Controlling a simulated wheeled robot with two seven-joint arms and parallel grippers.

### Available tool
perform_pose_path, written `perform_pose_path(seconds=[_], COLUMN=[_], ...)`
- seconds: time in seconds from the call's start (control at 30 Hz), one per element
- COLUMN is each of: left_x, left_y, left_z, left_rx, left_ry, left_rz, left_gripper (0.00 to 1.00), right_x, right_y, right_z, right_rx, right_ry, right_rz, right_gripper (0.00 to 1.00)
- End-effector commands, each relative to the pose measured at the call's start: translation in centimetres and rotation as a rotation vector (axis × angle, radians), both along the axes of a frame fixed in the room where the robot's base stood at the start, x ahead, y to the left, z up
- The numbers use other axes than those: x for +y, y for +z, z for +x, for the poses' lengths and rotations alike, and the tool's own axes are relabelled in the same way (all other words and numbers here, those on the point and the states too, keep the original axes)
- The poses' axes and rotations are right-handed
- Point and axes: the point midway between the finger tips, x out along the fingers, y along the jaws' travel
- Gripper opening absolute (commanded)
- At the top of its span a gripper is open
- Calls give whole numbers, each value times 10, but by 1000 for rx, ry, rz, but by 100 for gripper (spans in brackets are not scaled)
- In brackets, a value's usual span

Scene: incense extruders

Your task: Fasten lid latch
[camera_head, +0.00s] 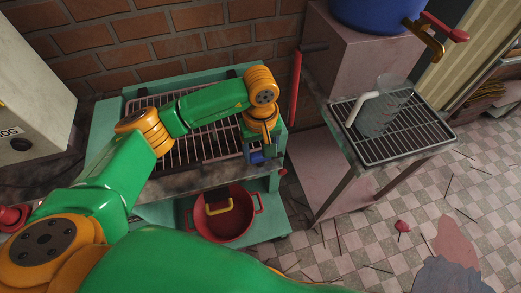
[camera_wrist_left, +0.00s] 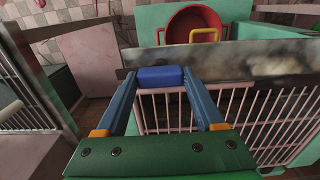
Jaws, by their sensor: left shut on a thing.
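My left gripper (camera_head: 261,156) is at the front right corner of a green-framed unit (camera_head: 105,130) with a pale wire grid (camera_head: 205,140). In the left wrist view, the two blue-grey fingers of my left gripper (camera_wrist_left: 160,88) are shut on a blue block (camera_wrist_left: 159,77) at a metal front strip (camera_wrist_left: 245,64). The block may be the latch; I cannot tell whether it is fastened. The gripper and wrist hide the fittings around it in the head view. My right gripper is not in view.
A red pot (camera_head: 242,228) with a yellow handle sits below the unit's front edge. A red lever (camera_head: 295,85) stands at its right. A metal table (camera_head: 340,172) with a rack and clear jug (camera_head: 378,118) is to the right. Thin sticks lie on the tiled floor.

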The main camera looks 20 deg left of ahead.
Motion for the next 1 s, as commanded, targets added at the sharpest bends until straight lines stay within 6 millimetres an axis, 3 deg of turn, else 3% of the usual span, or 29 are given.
perform_pose_path(seconds=[0.37,1.0], left_x=[0,0], left_y=[-4,-3], left_z=[1,1], left_rx=[-5,-7], left_ry=[193,799], left_rz=[-2,-7], left_gripper=[14,14], right_x=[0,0], right_y=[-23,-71], right_z=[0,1], right_rx=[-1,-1], right_ry=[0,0], right_rz=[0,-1], right_gripper=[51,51])
